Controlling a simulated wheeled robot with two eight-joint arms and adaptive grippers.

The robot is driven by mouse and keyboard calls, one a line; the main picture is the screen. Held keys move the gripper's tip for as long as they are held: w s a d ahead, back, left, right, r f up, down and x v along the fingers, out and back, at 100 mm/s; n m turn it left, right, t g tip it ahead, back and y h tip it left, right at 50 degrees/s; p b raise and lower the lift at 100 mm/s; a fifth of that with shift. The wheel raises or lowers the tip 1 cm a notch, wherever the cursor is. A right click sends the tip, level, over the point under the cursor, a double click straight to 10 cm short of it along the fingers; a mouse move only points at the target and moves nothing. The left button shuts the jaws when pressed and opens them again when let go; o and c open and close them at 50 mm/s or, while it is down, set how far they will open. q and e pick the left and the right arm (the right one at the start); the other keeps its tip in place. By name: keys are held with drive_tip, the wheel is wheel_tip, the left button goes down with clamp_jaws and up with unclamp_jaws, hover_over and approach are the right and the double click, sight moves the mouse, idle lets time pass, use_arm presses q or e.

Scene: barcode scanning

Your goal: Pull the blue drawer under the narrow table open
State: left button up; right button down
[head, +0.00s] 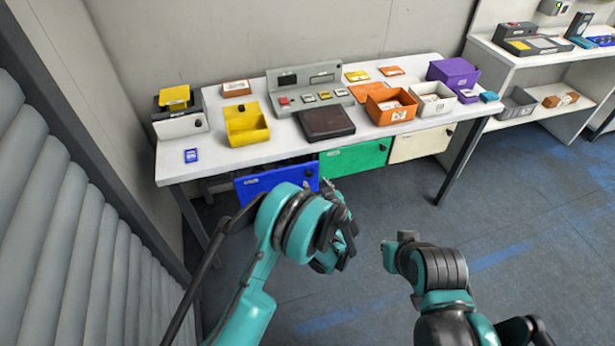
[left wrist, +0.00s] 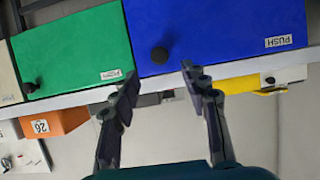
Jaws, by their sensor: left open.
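The blue drawer (head: 262,184) is under the left part of the narrow white table (head: 176,172). Its front sits forward of the green drawer's, with a dark gap above it in the head view. In the left wrist view, which is upside down, the blue front (left wrist: 225,35) has a PUSH label and a black knob (left wrist: 160,56). My left gripper (head: 340,208) is in front of the drawer's right end. Its two fingers (left wrist: 158,76) are apart, on either side of the knob in that picture; contact cannot be told. My right gripper (head: 393,252) is low at the right, away from the drawers.
A green drawer (head: 352,159) and a cream drawer (head: 422,144) are to the right. Bins, a yellow box (head: 247,128) and a dark pad (head: 325,124) stand on the table. A grey corrugated wall (head: 60,230) is close at left. The floor in front is clear.

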sight(310, 175)
use_arm(q)
drive_tip(key=b+x, duration=0.2)
drive_tip(key=x, duration=0.4)
drive_tip(key=shift+w+f, duration=0.15)
drive_tip(key=shift+f, duration=0.1)
drive_tip(key=shift+w+a+f, duration=0.1)
drive_tip(key=shift+w+a, duration=0.1)
drive_tip(key=shift+w, duration=0.3)
drive_tip(key=shift+c, duration=0.2)
clamp_jaws()
